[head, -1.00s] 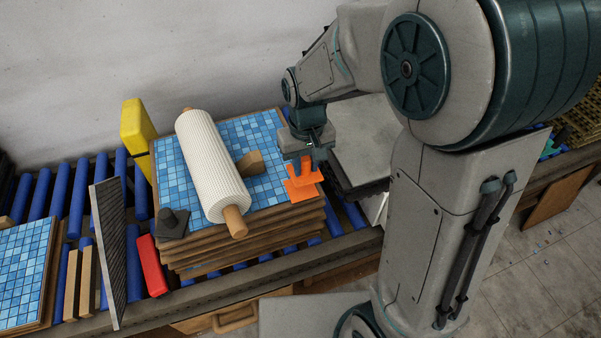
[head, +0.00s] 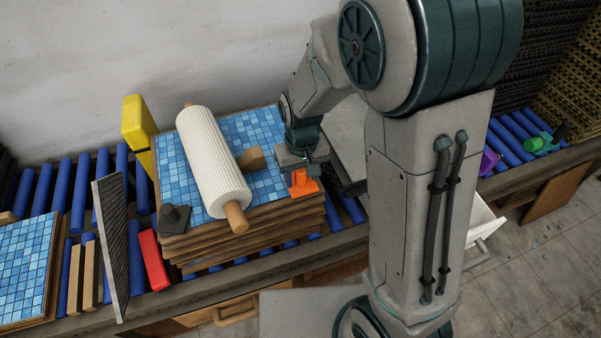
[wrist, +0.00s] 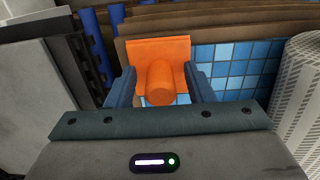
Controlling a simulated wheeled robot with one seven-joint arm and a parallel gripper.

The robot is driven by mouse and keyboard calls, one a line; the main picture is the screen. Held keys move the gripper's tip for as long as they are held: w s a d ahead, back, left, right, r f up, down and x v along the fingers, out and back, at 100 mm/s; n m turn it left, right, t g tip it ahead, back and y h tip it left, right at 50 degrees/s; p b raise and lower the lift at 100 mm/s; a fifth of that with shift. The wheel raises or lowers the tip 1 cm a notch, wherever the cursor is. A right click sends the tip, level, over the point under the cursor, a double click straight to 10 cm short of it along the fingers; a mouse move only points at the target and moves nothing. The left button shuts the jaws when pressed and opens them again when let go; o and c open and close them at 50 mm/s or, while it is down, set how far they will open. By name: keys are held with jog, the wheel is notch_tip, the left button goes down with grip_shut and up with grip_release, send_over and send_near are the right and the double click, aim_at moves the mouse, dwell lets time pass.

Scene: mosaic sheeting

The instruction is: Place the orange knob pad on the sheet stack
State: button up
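The orange knob pad (head: 304,189) is at the right front corner of the sheet stack (head: 262,131), whose top is blue mosaic. It appears to lie flat there, its knob pointing up. In the wrist view the orange knob pad (wrist: 145,53) has its knob between the two blue fingers of my gripper (wrist: 160,85). A gap shows on each side of the knob, so my gripper is open around it. My gripper (head: 301,168) is low over the pad in the head view. The pad's underside is hidden.
A white roller (head: 208,160) with wooden handles lies across the stack, left of my gripper. A wooden block (head: 252,159) and a dark knob pad (head: 173,220) are also on the stack. A yellow object (head: 137,130) and a red object (head: 153,259) are beside it.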

aim_at(302, 171)
notch_tip(302, 171, up, 12)
jog(key=b, duration=0.1)
jog(key=s+d+r+m+t, duration=0.3)
jog(key=s+d+r+t, duration=0.1)
jog(key=s+d, duration=0.7)
jog(key=shift+s+d, duration=0.3)
jog(key=shift+s, duration=0.35)
